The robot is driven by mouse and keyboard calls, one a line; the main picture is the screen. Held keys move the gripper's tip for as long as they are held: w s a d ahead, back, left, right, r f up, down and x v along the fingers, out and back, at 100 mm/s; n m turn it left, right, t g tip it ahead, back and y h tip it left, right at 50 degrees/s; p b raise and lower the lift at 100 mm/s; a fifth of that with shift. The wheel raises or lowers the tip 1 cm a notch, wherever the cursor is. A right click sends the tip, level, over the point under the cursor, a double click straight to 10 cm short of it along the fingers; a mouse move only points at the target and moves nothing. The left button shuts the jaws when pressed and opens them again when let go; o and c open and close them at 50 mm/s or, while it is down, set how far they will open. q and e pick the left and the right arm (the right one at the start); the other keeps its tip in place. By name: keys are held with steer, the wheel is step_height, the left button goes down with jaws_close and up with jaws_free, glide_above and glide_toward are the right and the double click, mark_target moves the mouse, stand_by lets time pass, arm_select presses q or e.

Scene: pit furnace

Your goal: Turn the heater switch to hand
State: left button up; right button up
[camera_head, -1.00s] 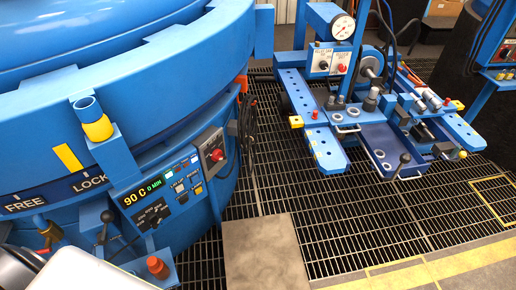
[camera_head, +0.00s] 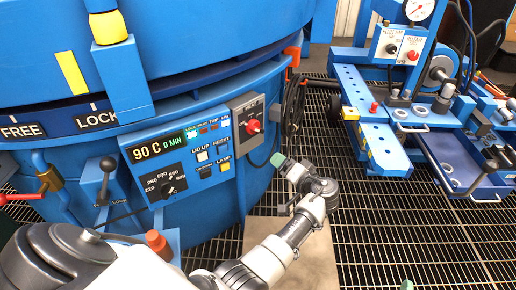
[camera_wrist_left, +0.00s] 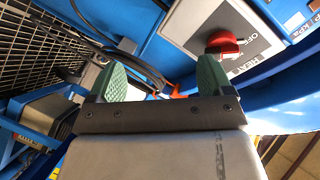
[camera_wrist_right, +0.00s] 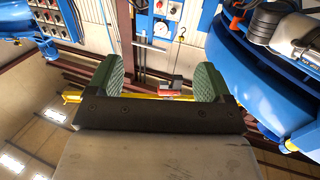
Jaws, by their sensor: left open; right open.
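The heater switch is a red knob (camera_head: 253,126) on a grey plate on the side of the blue furnace, right of the display panel. It also shows in the left wrist view as the red knob (camera_wrist_left: 222,42), with lettering on its plate. My left gripper (camera_head: 288,165) is to the right of and below the knob, apart from it. In the left wrist view my left gripper (camera_wrist_left: 160,80) is open and empty, with the knob beyond its right finger. My right gripper (camera_wrist_right: 160,80) is open and empty in its wrist view. A green tip at the head view's bottom edge may be its finger.
The control panel (camera_head: 180,165) shows 90 C and has a dial and buttons. Black cables (camera_head: 292,105) hang just right of the switch. A lever (camera_head: 106,175) and an orange-red knob (camera_head: 157,243) are at lower left. The grating floor (camera_head: 370,225) is open at right.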

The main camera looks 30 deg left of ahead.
mark_target(260, 131)
arm_select(q)
step_height(260, 131, up, 8)
steer(key=n+g+y+b, duration=0.3)
steer(key=n, duration=0.2)
steer(key=shift+t, duration=0.4)
steer(key=x, duration=1.1)
steer(key=shift+s+a+b, duration=0.2)
steer(key=shift+s+b, duration=0.05)
steer(key=shift+b, duration=0.15)
arm_select(e)
steer(key=s+r+t+y, duration=0.2)
steer(key=s+r+t, duration=0.2)
steer(key=r, duration=0.6)
steer(key=shift+r+t, duration=0.35)
steer(key=shift+t, duration=0.85)
arm_select(q)
steer(key=shift+c, duration=0.2)
